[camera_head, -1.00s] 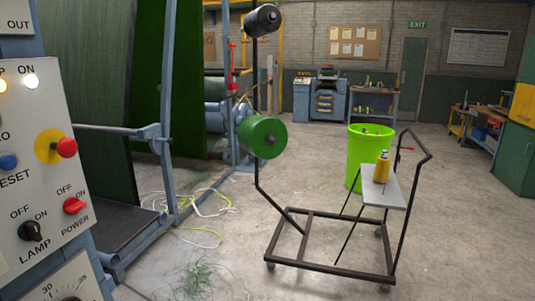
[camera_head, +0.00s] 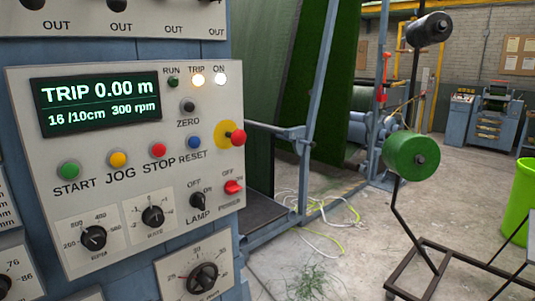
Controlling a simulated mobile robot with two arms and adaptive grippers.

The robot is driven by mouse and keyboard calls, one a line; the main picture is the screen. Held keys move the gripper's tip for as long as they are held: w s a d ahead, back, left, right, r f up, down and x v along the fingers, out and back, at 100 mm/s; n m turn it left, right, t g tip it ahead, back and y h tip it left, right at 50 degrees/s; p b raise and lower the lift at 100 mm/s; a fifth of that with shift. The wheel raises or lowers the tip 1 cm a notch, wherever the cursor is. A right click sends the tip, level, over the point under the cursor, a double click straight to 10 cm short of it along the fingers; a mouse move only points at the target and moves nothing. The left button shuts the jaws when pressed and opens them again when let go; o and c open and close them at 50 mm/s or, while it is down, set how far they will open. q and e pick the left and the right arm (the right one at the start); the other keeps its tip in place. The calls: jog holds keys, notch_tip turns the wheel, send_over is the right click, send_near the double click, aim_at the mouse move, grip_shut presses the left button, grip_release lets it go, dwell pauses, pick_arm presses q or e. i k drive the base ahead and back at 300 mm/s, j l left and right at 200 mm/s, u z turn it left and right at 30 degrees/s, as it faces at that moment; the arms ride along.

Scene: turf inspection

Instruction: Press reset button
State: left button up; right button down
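The blue reset button (camera_head: 193,143) is on the grey control panel (camera_head: 140,215) at the left, just above the label RESET. To its left in the same row are the red STOP button (camera_head: 158,150), the yellow JOG button (camera_head: 118,159) and the green START button (camera_head: 69,171). The display (camera_head: 98,103) reads "TRIP 0.00 m" and "16 /10cm 300 rpm". The TRIP lamp (camera_head: 197,81) and the ON lamp (camera_head: 220,79) glow; the RUN lamp (camera_head: 173,82) looks dark. Neither gripper shows.
A red mushroom knob (camera_head: 237,137) on a yellow disc juts from the panel's right edge. The red POWER switch (camera_head: 233,187) and the LAMP knob (camera_head: 196,200) sit below.

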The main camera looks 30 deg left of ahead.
aim_at(194, 142)
jog(key=u, duration=1.65)
